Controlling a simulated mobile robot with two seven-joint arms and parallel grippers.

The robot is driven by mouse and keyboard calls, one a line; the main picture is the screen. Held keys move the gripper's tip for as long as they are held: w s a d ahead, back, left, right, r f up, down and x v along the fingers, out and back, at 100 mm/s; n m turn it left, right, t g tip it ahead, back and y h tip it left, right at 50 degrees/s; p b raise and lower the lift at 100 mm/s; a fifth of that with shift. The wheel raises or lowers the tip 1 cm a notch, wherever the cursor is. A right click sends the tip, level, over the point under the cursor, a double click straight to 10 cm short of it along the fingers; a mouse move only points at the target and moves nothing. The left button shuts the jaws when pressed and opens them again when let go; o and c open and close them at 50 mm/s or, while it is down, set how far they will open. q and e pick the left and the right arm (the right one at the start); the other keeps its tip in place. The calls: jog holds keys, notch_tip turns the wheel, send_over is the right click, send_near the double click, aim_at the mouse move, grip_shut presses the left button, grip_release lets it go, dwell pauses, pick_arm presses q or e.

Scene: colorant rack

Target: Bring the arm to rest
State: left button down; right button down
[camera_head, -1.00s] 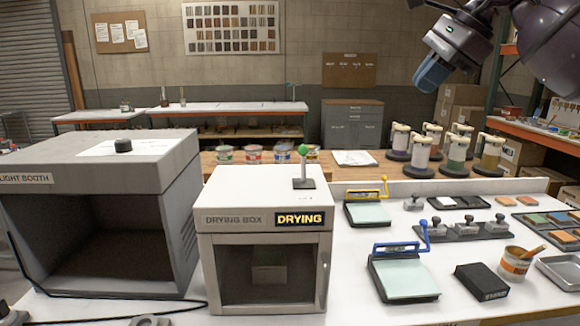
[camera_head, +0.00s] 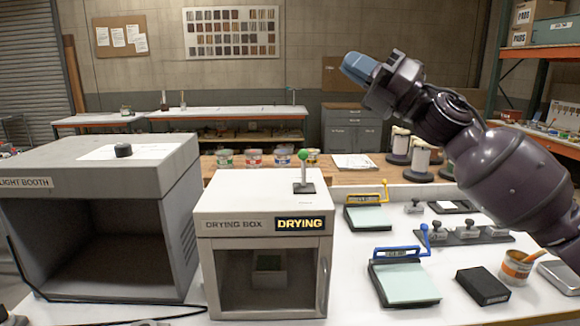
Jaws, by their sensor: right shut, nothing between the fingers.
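My right gripper (camera_head: 359,68) is raised high above the table, pointing up and to the left in the head view. Its blue-grey fingers are together and hold nothing. My right arm comes in from the right edge and hides part of the colorant canisters and the right side of the table. My left gripper is not in the picture.
A drying box (camera_head: 216,265) with a lit "DRYING" sign stands at front centre, a small container behind its window. A light booth (camera_head: 90,170) is at left. Two padded boards (camera_head: 405,281), a black box (camera_head: 482,286) and an orange-labelled cup (camera_head: 515,268) are at right.

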jog(key=d+f+m+t+h, duration=0.3)
jog(key=f+m+h, duration=0.2)
jog(key=f+m, duration=0.6)
jog(key=d+f+m+t+h, duration=0.4)
jog(key=f+m+h, duration=0.3)
jog(key=f, duration=0.7)
jog(key=d+f+m+t+h, duration=0.3)
jog(key=f+m+h, duration=0.1)
jog(key=f+m, duration=0.75)
jog(key=s+d+f+m+g+h, duration=0.3)
jog(key=s+f+m, duration=0.1)
jog(key=s+f, duration=1.1)
jog(key=s+d+f+m+g+h, duration=0.3)
jog(key=s+f+m+g, duration=0.1)
jog(key=s+f, duration=1.2)
jog(key=shift+d+f+g, duration=0.25)
jog(key=shift+d+g, duration=0.05)
